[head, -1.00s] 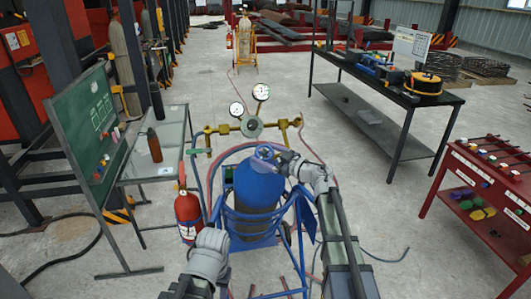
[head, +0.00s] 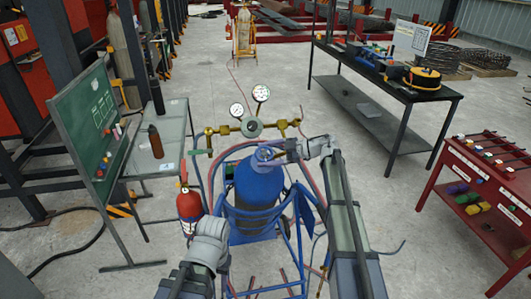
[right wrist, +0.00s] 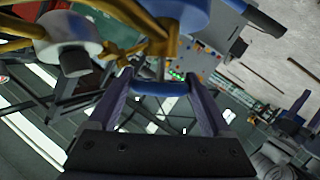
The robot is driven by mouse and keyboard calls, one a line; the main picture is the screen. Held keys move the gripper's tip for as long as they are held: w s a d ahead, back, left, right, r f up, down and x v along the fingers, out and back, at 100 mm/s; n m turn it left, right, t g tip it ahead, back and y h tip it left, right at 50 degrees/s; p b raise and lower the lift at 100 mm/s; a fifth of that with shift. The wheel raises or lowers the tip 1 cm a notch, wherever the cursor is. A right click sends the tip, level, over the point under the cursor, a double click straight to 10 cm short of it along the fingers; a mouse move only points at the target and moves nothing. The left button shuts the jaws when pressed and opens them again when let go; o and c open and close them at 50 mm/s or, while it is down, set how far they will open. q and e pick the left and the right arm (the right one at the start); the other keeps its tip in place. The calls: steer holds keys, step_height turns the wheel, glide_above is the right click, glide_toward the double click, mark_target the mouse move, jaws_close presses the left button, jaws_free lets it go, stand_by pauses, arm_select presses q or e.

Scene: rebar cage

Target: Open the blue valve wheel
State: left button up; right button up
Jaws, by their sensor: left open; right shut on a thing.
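The blue valve wheel (head: 264,154) sits on top of the blue gas cylinder (head: 258,186) in the head view, partly hidden by my right gripper (head: 283,150). My right gripper reaches it from the right and is shut on its rim. In the right wrist view, the blue rim (right wrist: 160,88) lies between the two fingers of my right gripper (right wrist: 161,84). Of my left arm, only the links and a grey joint show low in the head view, left of the cylinder. I cannot make out the left gripper's fingers.
Two gauges (head: 261,93) and brass pipework (head: 228,130) stand just behind the cylinder. A blue cart frame (head: 285,228) surrounds it, with a red fire extinguisher (head: 190,208) at its left. A glass table (head: 174,125) is left; a black bench (head: 420,92) is right.

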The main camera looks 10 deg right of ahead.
stand_by(0.5)
steer(key=o, duration=1.2)
steer(key=shift+c, duration=0.2)
steer(key=p+v, duration=0.2)
steer(key=v, duration=0.5)
steer(key=shift+d+r, duration=0.15)
steer(key=shift+d, duration=0.2)
